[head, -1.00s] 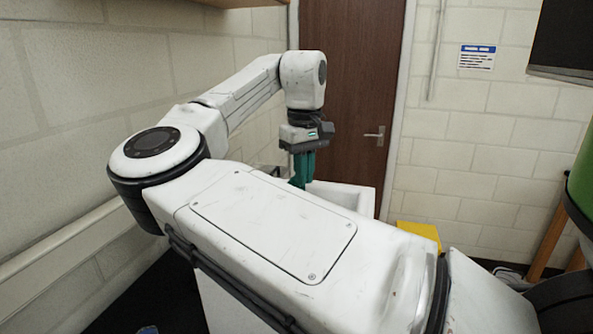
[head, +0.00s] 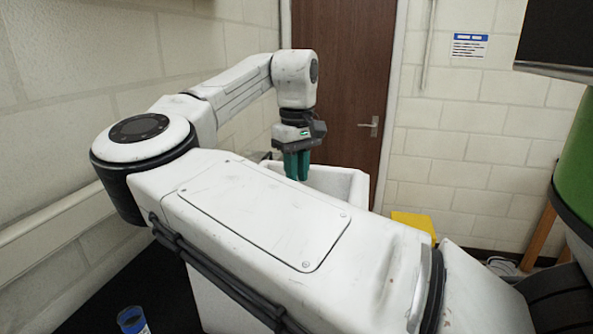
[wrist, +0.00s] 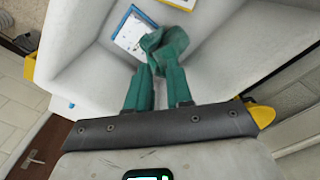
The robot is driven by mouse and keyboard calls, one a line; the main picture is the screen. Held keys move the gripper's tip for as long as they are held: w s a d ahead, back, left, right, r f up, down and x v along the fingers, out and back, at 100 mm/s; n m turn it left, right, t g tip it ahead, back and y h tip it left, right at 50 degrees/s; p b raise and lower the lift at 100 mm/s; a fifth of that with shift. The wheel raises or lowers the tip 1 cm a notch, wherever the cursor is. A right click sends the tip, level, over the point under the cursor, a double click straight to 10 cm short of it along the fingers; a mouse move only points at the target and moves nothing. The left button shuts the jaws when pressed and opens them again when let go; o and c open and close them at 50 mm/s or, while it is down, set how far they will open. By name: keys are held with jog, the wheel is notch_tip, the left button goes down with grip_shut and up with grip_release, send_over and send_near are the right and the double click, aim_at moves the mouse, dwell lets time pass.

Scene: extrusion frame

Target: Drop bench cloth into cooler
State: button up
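The bench cloth (wrist: 166,44) is a crumpled teal bundle at the tips of my gripper's teal fingers in the wrist view. My gripper (wrist: 156,66) appears shut on it, with the fingers a little apart around the cloth. The cooler is a white, open-topped box; its wall (head: 345,181) shows behind my arm in the head view. In the wrist view its white inside (wrist: 225,50) lies below the cloth. My gripper (head: 297,178) points down over the cooler in the head view, where my arm hides its tips and much of the box.
A blue-edged white item (wrist: 131,32) lies in the cooler, with something yellow beside it. A yellow object (head: 413,224) stands right of the cooler. A brown door (head: 345,80) is behind. A blue can-like item (head: 132,320) sits on the dark surface at lower left.

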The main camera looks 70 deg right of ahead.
jog(key=o, duration=1.4)
jog(key=shift+o, duration=0.2)
notch_tip(320, 180, up, 6)
jog(key=p, duration=0.5)
jog(key=shift+f, duration=0.25)
notch_tip(320, 180, up, 11)
jog(key=b, duration=0.1)
jog(key=shift+f, duration=0.15)
dwell(0.5)
